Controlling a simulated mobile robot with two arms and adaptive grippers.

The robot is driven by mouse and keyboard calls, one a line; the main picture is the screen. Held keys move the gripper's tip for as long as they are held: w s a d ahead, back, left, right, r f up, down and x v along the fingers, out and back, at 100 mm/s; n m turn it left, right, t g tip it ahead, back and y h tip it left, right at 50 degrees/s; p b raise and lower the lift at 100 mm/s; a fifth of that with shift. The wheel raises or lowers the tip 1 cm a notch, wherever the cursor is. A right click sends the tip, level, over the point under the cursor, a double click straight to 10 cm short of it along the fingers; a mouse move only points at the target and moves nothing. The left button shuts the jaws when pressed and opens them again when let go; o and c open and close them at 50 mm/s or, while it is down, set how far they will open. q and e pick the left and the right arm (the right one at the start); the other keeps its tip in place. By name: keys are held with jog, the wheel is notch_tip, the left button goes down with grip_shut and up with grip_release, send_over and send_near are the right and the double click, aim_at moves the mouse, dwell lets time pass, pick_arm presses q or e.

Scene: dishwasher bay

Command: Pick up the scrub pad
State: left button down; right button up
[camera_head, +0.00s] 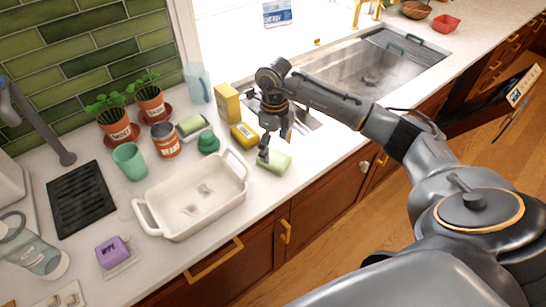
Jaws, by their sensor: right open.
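A pale green pad (276,164), which looks like the scrub pad, lies flat on the white counter near its front edge, right of the white baking dish. My right gripper (275,147) is open, pointing down just behind and above the pad. One fingertip is close to the pad's left end; I cannot tell whether it touches. A second green-topped pad (192,125) lies farther back by the can. My left gripper is not in view.
The white baking dish (155,214), a yellow sponge (245,135), a yellow box (227,103) and a dark green stopper-like item (208,142) crowd the gripper's left. The sink (370,80) lies behind to the right. A strip of counter along the front edge is clear.

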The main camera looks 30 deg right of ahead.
aim_at(273, 156)
notch_tip(273, 156, down, 2)
jog(key=shift+f+p, duration=0.25)
jog(key=shift+p, duration=0.95)
notch_tip(273, 156, down, 3)
jog(key=shift+w+r, duration=0.1)
jog(key=shift+r, duration=0.05)
jog(key=shift+c, duration=1.3)
jog(key=c, duration=0.9)
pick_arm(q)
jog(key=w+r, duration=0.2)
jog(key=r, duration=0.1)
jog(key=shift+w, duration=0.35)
pick_arm(e)
jog(key=shift+c, duration=0.7)
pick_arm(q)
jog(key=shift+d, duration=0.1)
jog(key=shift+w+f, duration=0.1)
pick_arm(e)
jog(key=shift+r, duration=0.15)
